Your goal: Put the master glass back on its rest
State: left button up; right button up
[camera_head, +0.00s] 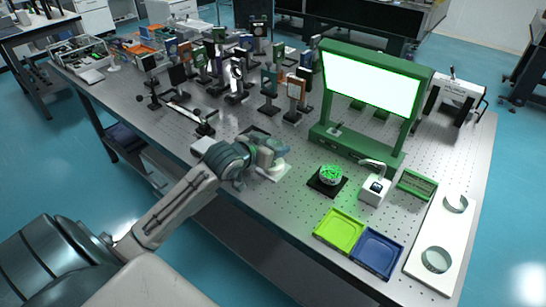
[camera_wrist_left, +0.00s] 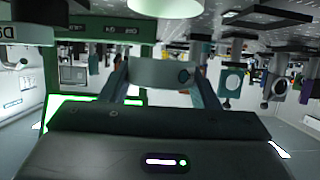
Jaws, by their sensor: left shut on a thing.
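In the left wrist view, which is upside down, the two fingers of my left gripper (camera_wrist_left: 163,75) are shut on a pale, rounded, band-like piece (camera_wrist_left: 158,72) that looks like the master glass. In the head view my gripper mostly hides this piece. A pale round shape (camera_wrist_left: 180,7) shows at the top edge of the wrist view; I cannot tell whether it is the rest. My right gripper is not in view.
A green frame with a bright panel (camera_head: 368,83) stands behind. A black pad (camera_head: 324,188) with a green-lit round piece (camera_head: 331,174), a small white device (camera_head: 374,190), a lime tray (camera_head: 318,231) and a blue tray (camera_head: 353,257) lie to the right. Several optics mounts stand behind left.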

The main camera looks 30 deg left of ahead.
pick_arm(q)
jog(key=shift+f, duration=2.1)
jog(key=o, duration=1.2)
jog(key=shift+f, duration=0.1)
jog(key=p+v, duration=0.1)
jog(key=v, duration=1.1)
